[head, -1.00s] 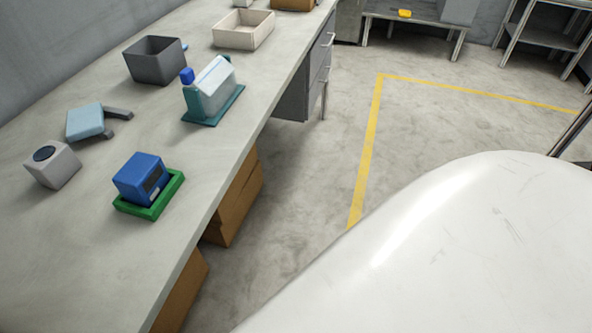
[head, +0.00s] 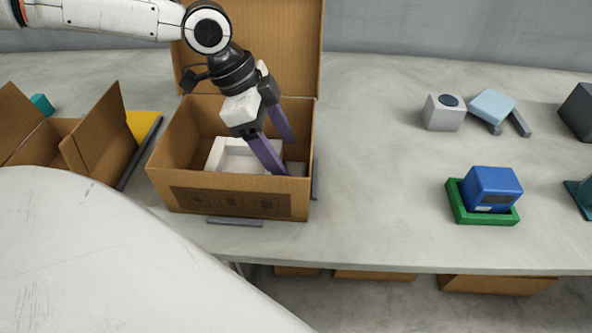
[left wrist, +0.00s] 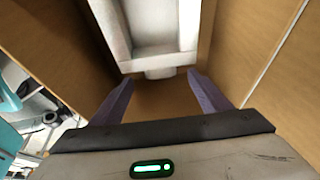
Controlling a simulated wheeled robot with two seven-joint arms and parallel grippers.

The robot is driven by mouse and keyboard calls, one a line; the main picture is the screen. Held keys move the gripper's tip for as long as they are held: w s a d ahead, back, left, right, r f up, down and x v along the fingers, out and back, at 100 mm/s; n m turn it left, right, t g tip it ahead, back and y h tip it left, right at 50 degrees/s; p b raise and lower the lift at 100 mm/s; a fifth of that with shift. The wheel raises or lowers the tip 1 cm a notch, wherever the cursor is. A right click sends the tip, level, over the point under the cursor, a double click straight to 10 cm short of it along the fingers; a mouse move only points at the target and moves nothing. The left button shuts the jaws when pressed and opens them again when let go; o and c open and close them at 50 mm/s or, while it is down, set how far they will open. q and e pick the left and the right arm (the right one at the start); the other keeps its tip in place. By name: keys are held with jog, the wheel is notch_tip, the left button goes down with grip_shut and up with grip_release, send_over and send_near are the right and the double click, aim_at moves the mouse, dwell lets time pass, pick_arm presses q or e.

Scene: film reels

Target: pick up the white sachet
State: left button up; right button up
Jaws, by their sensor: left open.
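An open cardboard box (head: 230,203) stands on the bench with its lid raised at the back. A white tray-like insert (head: 228,150) lies inside; it also shows in the left wrist view (left wrist: 148,30). A small pale piece (left wrist: 160,73) shows at the insert's near end, between and beyond my fingertips; it may be the white sachet, but I cannot tell. A pale patch (head: 297,168) also shows beside the fingertip in the head view. My left gripper (head: 284,155) is open, its purple fingers reaching down into the box's right part, nothing visibly held. My right gripper is out of view.
Another open cardboard box (head: 95,140) stands to the left. Right of the box the bench (head: 365,150) is clear up to a grey block (head: 444,113), a light-blue device (head: 492,105) and a blue device (head: 490,187) on a green tray (head: 456,205).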

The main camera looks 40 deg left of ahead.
aim_at(295, 170)
pick_arm(q)
jog(key=x, duration=0.4)
jog(key=shift+f+b, duration=0.2)
jog(key=shift+b, duration=0.1)
jog(key=c, duration=1.1)
jog(key=shift+c, duration=0.2)
jog(key=shift+r, duration=0.1)
notch_tip(295, 170, up, 12)
jog(key=p, duration=0.1)
jog(key=s+a, duration=0.4)
jog(key=a, duration=0.3)
jog(key=s+a, duration=0.5)
jog(key=a, duration=0.3)
jog(key=shift+s+a+b, duration=0.15)
jog(key=shift+a+b, duration=0.05)
jog(key=shift+b, duration=0.1)
